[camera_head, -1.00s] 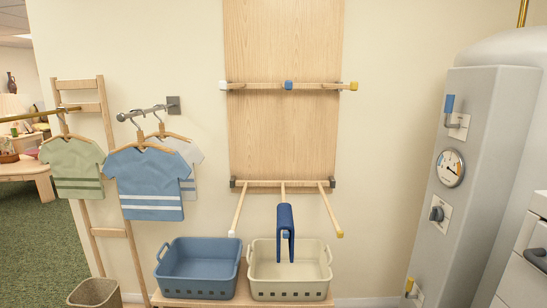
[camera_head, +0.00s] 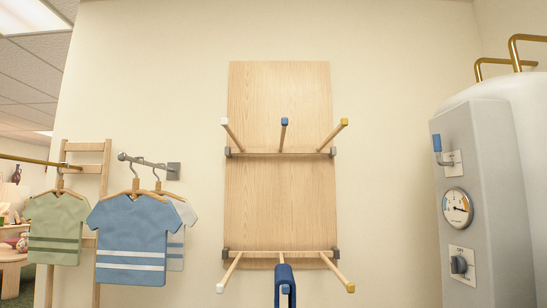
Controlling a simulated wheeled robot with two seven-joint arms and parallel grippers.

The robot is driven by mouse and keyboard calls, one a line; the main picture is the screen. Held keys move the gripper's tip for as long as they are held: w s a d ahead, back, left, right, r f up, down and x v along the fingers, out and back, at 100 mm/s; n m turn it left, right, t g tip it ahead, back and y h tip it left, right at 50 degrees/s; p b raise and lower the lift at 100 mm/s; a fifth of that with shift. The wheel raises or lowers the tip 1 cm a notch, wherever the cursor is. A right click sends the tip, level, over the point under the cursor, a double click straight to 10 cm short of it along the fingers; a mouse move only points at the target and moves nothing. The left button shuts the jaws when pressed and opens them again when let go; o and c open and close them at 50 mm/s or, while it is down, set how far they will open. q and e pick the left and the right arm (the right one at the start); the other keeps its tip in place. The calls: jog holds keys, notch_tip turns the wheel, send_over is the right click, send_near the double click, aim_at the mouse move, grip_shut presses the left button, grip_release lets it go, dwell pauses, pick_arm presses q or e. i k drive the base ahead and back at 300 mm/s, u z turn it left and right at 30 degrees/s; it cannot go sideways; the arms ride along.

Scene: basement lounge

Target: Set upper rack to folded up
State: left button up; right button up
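The upper rack (camera_head: 280,154) is a wooden bar with three pegs, held by dark brackets across a tall wooden board (camera_head: 280,200) on the wall. Its pegs stick out from the board toward me; their white, blue and yellow tips appear above the bar from this low viewpoint. The lower rack (camera_head: 258,253) has pegs that also stick out toward me, appearing below its bar. Neither of my grippers is in view.
At left, a blue striped shirt (camera_head: 133,240) and a grey shirt hang on a wall rod, with a green shirt (camera_head: 56,228) beside them. A grey tank (camera_head: 485,200) with a dial stands at right. The wall around the board is bare.

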aim_at(344, 123)
jog(key=k, duration=1.3)
jog(key=u, duration=0.7)
jog(key=i, duration=0.6)
jog(key=u, duration=0.5)
jog(key=i, duration=0.95)
jog(key=z, duration=0.55)
